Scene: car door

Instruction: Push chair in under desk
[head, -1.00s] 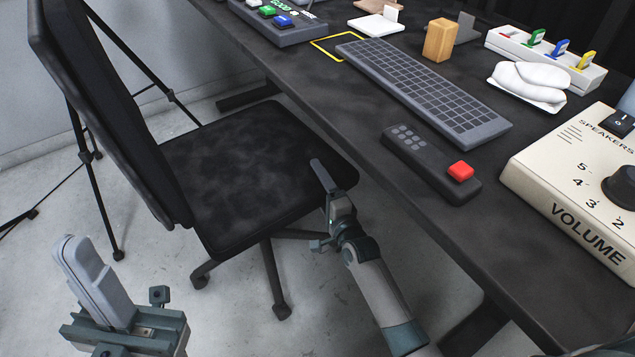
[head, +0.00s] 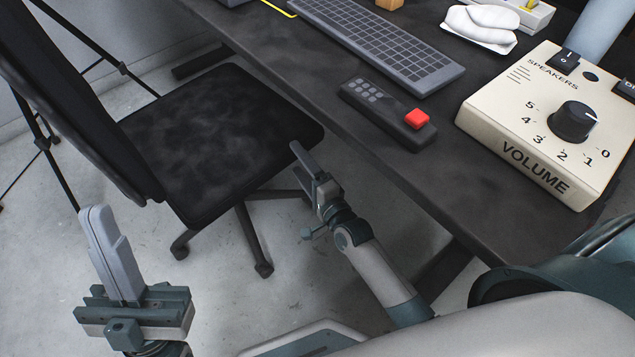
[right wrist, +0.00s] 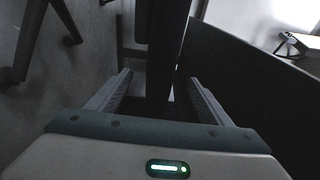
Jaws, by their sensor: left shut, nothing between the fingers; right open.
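The black office chair has a dark seat (head: 215,138) and a tall backrest (head: 75,100) at the left of the head view. The seat's right side lies close along the black desk's (head: 400,170) near edge; I cannot tell how far it is under it. My left gripper (head: 98,215) is shut and empty, pointing up in front of the backrest, apart from it. My right gripper (head: 308,160) is beside the seat's near right corner, below the desk edge; contact is unclear. In the right wrist view its fingers (right wrist: 160,90) are spread, with a dark upright bar beyond.
On the desk are a keyboard (head: 380,40), a black box with a red button (head: 417,118) and a cream volume box (head: 555,125). Thin black stand legs (head: 50,130) are behind the chair. Grey floor is clear in front.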

